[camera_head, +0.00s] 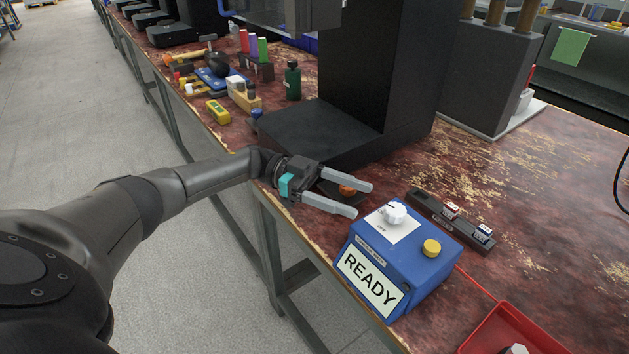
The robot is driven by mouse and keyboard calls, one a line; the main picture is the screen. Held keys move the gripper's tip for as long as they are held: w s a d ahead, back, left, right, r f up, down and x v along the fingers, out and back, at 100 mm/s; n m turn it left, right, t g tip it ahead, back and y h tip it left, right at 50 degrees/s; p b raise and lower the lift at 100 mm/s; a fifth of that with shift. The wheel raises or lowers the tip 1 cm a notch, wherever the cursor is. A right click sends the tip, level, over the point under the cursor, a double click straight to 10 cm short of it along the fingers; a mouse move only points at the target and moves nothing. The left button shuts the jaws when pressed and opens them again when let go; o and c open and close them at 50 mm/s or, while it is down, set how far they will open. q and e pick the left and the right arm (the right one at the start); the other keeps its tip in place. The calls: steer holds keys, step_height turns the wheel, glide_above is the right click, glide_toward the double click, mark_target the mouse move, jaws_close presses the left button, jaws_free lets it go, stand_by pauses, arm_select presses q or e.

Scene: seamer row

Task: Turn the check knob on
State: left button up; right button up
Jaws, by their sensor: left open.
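A blue control box (421,263) with a READY label (369,282) on its front stands at the bench's near edge. On its top a white knob (393,213) sits on a white plate, and a yellow button (432,248) is to its right. My left gripper (364,200) is open and empty, its two fingers pointing right toward the knob. The fingertips are just left of the knob and appear apart from it. The knob's exact setting is too small to read. My right gripper is not in view.
A dark rack (450,220) with small red-and-white and blue-and-white pieces lies behind the box. A red tray (517,332) is at the lower right. A black machine (360,80) stands behind my gripper. Tools and bottles crowd the bench at the upper left.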

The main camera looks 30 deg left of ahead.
arm_select(q)
steer(key=a+b, duration=0.1)
steer(key=a, duration=0.7)
steer(key=shift+s+a+b, duration=0.15)
steer(key=shift+s+b, duration=0.2)
steer(key=shift+s, duration=0.05)
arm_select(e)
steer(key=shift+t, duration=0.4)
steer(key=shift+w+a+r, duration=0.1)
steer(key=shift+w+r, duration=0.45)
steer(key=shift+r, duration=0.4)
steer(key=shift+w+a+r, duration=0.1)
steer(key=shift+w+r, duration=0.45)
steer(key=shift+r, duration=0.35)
